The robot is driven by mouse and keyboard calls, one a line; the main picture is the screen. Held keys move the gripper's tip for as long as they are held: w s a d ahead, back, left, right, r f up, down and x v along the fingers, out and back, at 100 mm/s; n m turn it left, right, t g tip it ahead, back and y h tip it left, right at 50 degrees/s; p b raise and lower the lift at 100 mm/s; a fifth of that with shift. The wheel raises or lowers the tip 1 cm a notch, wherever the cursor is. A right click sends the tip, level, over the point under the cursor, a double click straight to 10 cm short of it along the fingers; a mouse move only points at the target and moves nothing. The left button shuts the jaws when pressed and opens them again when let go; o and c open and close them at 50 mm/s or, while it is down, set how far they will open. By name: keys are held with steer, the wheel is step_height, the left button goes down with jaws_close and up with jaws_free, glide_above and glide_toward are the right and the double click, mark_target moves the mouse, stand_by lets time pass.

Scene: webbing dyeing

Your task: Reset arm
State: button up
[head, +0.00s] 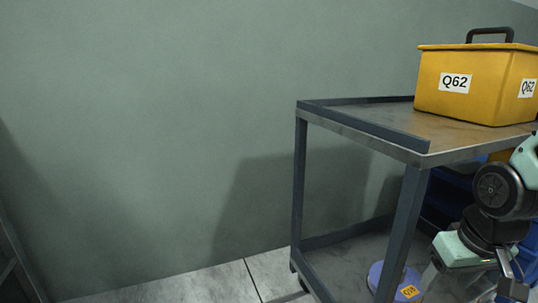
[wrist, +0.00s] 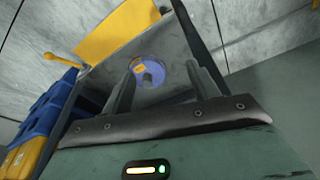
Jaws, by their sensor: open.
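My gripper (wrist: 162,66) is open in the wrist view, its two grey fingers apart with nothing held between them. My arm shows at the lower right of the head view, beside the cart, with the wrist low. The fingertips are partly cut off there by the frame edge. Beyond the fingers in the wrist view is a round blue-purple item (wrist: 150,72) with an orange label. It also shows on the cart's lower shelf in the head view (head: 383,273), partly behind a cart leg.
A metal cart (head: 362,124) stands against the green-grey wall. A yellow box (head: 440,98) marked Q62, with a dark handle, sits on its top. Blue bins (wrist: 45,112) show at the left of the wrist view. The floor left of the cart is clear.

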steer(key=s+a+r+n+g+p, duration=0.1)
steer(key=s+a+r+n+p, duration=0.3)
steer(key=s+a+r+p, duration=0.4)
steer(key=s+a+r+n+g+p, duration=0.2)
steer(key=s+a+r+n+p, duration=0.25)
steer(key=a+r, duration=0.4)
step_height(320, 180, up, 35)
steer(key=a+p, duration=0.1)
steer(key=p, duration=3.5)
steer(key=shift+s+a+m+y+p, duration=0.3)
steer(key=shift+a+m+p, duration=0.05)
steer(key=shift+m, duration=0.1)
